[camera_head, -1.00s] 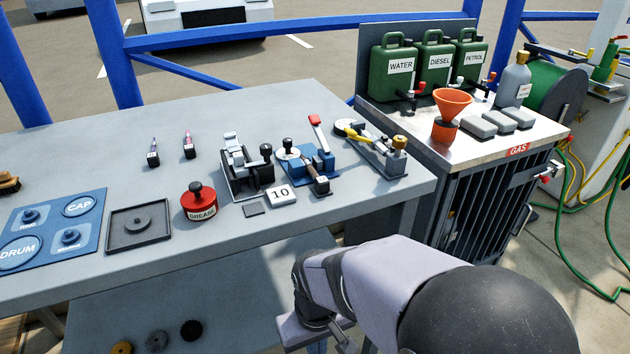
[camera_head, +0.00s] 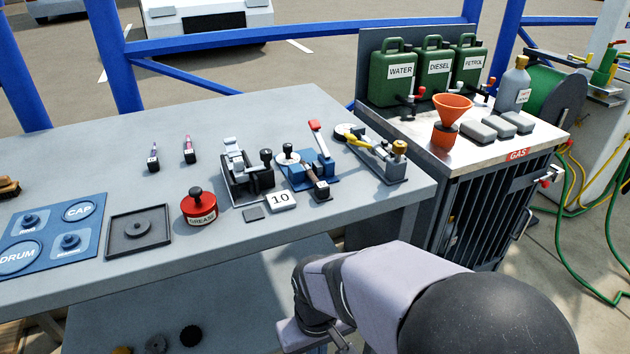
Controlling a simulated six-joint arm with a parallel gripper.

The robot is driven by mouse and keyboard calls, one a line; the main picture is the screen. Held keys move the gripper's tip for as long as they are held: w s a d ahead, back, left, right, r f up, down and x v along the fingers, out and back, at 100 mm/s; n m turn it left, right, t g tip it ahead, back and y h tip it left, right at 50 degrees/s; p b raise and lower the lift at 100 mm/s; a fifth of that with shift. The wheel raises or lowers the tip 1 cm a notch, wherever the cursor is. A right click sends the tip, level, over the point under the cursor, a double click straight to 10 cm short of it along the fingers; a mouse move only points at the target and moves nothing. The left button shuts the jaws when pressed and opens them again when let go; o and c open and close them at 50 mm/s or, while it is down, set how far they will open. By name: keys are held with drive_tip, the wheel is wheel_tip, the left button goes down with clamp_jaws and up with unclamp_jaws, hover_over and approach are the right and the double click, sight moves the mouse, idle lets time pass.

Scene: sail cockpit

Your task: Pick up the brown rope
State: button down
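I see no brown rope in this view. The grey workbench (camera_head: 330,100) carries tools and parts, but nothing on it reads as a rope. My arm comes in from the bottom right, low in front of the bench. The end of my gripper (camera_head: 316,334) shows only in part at the bottom edge, below the bench top. Its fingers are not clear, so I cannot tell whether it is open or shut. I see nothing held in it.
A red grease tin (camera_head: 199,208), a black square tray (camera_head: 138,230), a blue mat (camera_head: 50,238) and several clamp-like devices stand on the bench. A brown brush (camera_head: 8,187) is at the left edge. Green cans (camera_head: 392,78) and an orange funnel (camera_head: 452,106) stand on the gas cabinet.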

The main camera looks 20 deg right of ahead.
idle(0.3)
drive_tip(key=c, duration=1.6)
unclamp_jaws()
drive_tip(key=shift+o, duration=0.2)
